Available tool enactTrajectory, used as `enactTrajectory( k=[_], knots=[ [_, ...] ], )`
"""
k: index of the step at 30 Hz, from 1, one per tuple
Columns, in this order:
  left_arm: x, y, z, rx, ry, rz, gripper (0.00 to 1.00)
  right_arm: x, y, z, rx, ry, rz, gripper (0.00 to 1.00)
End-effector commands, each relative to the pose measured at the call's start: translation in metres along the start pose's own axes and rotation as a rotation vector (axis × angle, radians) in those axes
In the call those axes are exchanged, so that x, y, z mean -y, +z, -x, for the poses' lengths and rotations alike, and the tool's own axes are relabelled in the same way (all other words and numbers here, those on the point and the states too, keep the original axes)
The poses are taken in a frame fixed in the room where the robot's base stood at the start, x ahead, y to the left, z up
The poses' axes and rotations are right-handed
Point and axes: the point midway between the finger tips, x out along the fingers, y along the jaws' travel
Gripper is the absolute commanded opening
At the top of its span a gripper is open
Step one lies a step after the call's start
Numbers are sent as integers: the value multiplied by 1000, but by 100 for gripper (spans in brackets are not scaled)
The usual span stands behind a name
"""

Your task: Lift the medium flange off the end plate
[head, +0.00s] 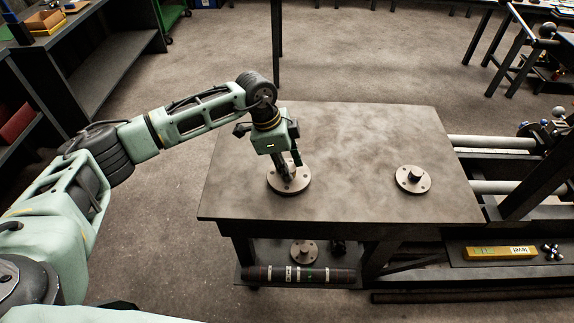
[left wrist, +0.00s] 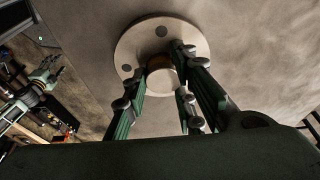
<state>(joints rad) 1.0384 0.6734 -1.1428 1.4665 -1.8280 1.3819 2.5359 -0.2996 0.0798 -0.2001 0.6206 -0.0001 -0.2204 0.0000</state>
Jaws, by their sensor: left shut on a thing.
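My left gripper (head: 287,168) points down over the dark table, its fingers shut on the raised hub of a round grey flange (head: 300,184). This flange has bolt holes in its rim and appears to lie flat on the tabletop. In the left wrist view the fingers (left wrist: 168,66) close around the hub, and the flange disc (left wrist: 140,38) shows behind them. A second, smaller-looking flange (head: 402,183) with an upright hub lies on the table to the right, untouched. I cannot tell an end plate apart from the tabletop. My right gripper is not in view.
The tabletop (head: 350,130) is otherwise clear. Another flange (head: 304,251) and a dark cylinder (head: 300,275) are on the lower shelf. Metal rails (head: 495,142) and a yellow level (head: 500,253) are at the right. Dark shelving (head: 100,60) stands at the left.

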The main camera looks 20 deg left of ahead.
Motion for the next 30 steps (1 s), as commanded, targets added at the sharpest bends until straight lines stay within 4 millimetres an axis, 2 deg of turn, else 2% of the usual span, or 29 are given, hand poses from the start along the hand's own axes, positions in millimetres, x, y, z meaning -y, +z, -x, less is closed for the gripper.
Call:
enactTrajectory(
  k=[3,30],
  knots=[
    [2,-4,9,-6,-7,-1,0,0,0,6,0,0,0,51],
    [3,-13,41,-8,-11,-2,0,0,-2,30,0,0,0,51]
  ],
)
